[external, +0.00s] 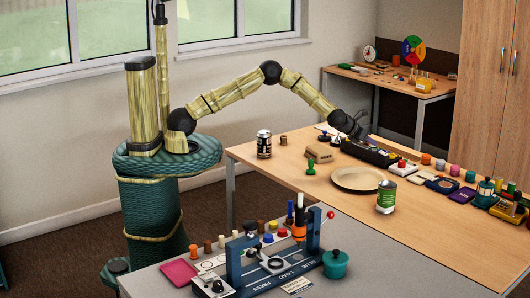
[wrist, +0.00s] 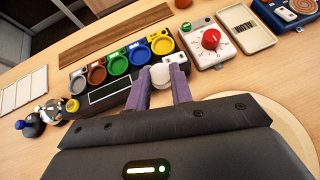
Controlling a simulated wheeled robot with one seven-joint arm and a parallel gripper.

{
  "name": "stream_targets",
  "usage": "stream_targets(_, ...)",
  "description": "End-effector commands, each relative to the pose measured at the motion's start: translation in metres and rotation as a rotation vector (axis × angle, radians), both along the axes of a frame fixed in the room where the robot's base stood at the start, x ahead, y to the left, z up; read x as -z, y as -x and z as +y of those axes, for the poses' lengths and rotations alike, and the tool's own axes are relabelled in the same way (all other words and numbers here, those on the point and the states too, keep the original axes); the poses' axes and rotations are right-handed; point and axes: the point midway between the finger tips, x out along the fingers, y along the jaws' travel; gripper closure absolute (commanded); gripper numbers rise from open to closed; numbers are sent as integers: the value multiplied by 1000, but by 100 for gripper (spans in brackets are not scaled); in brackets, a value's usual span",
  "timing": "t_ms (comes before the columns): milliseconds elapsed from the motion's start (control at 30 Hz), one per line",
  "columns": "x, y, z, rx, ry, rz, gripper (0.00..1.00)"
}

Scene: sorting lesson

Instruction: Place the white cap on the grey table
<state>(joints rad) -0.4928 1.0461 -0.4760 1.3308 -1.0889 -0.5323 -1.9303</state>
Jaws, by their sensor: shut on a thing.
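My gripper (external: 352,128) is over the wooden table, at the dark sorting tray (external: 371,152). In the wrist view its two purple fingers (wrist: 160,82) are closed around the white cap (wrist: 160,76), a small round white piece at the tray's near right edge. I cannot tell whether the cap still touches the tray. In the external view the cap is hidden by the gripper. The grey table (external: 370,270) stands in the foreground of the external view, well away from my gripper.
The grey table carries a blue press (external: 275,262), a teal pot (external: 335,264), a pink tray (external: 180,272) and several coloured pegs; its right front part is bare. On the wooden table are a round board (external: 357,179), a green can (external: 386,197) and a dark can (external: 264,144).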

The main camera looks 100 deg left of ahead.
Motion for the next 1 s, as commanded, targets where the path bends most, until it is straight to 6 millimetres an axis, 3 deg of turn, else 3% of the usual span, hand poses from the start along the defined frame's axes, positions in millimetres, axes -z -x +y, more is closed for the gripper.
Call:
stream_targets(200, 42, 1, 0, 1, 1, 4, 100)
stream_targets(300, 54, 0, 0, 1, 0, 3, 100)
stream_targets(667, 58, 0, 0, 1, 0, 1, 100)
stream_targets(1000, 94, 0, 0, 1, -1, 0, 100)
